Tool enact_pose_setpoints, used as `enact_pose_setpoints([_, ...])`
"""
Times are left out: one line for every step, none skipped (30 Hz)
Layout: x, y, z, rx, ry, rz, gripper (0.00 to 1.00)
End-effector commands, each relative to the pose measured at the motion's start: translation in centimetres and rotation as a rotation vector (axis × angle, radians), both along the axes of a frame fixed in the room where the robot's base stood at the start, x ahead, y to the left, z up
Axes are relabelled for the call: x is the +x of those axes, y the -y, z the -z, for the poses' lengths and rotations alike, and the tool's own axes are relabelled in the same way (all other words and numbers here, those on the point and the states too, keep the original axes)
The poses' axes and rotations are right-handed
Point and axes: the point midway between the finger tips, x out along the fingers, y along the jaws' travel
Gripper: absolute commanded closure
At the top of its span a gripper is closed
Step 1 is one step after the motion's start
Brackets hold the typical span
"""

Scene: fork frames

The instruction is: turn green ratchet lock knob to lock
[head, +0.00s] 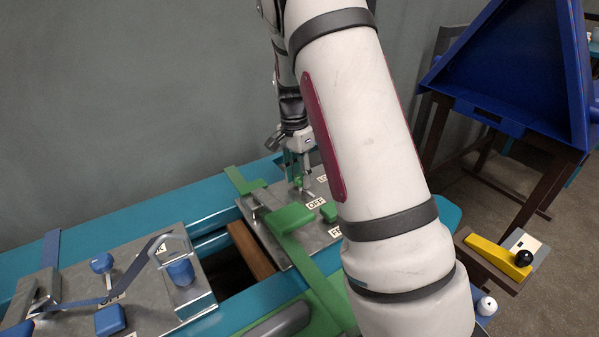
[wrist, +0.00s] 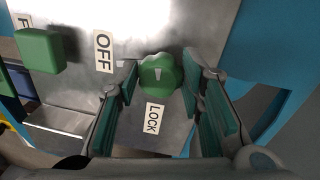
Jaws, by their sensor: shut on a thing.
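My gripper is shut on the knob. The OFF label (wrist: 103,52) lies to the left. In the head view my gripper (head: 298,165) is at the far part of the green station's plate (head: 293,242), partly behind my arm.
A green block-shaped knob (wrist: 40,50) sits left of the OFF label. Green bars (head: 290,218) cross the plate. A similar station with blue knobs (head: 180,272) is at left. A blue bin (head: 510,70) and a yellow lever (head: 497,256) are at right.

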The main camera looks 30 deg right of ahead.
Motion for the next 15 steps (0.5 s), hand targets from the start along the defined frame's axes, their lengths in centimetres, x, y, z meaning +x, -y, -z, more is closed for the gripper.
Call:
enact_pose_setpoints([-0.11, 0.00, -0.11, 0.001, -0.002, -0.035, 0.93])
enact_pose_setpoints([-0.14, 0.01, -0.13, 0.001, -0.002, -0.059, 0.93])
enact_pose_setpoints([-0.18, 0.03, -0.14, 0.000, -0.003, -0.094, 0.93])
enact_pose_setpoints([-0.21, 0.03, -0.15, 0.001, -0.003, -0.121, 0.93])
enact_pose_setpoints([-0.20, 0.01, -0.15, 0.001, -0.002, -0.149, 0.93])
enact_pose_setpoints([-0.20, -0.01, -0.15, 0.002, -0.002, -0.187, 0.93])
enact_pose_setpoints([-0.22, -0.02, -0.16, 0.001, -0.002, -0.215, 0.93])
enact_pose_setpoints([-0.23, -0.01, -0.16, 0.001, -0.002, -0.244, 0.93])
enact_pose_setpoints([-0.23, 0.00, -0.16, 0.001, -0.002, -0.283, 0.93])
enact_pose_setpoints([-0.22, -0.02, -0.16, 0.000, -0.001, -0.312, 0.93])
enact_pose_setpoints([-0.23, -0.04, -0.14, 0.002, -0.001, -0.340, 0.93])
enact_pose_setpoints([-0.28, -0.04, -0.13, 0.002, -0.002, -0.377, 0.93])
enact_pose_setpoints([-0.29, -0.01, -0.12, 0.001, -0.002, -0.407, 0.93])
enact_pose_setpoints([-0.31, 0.02, -0.11, 0.001, -0.002, -0.435, 0.93])
enact_pose_setpoints([-0.34, 0.00, -0.09, 0.002, -0.002, -0.473, 0.93])
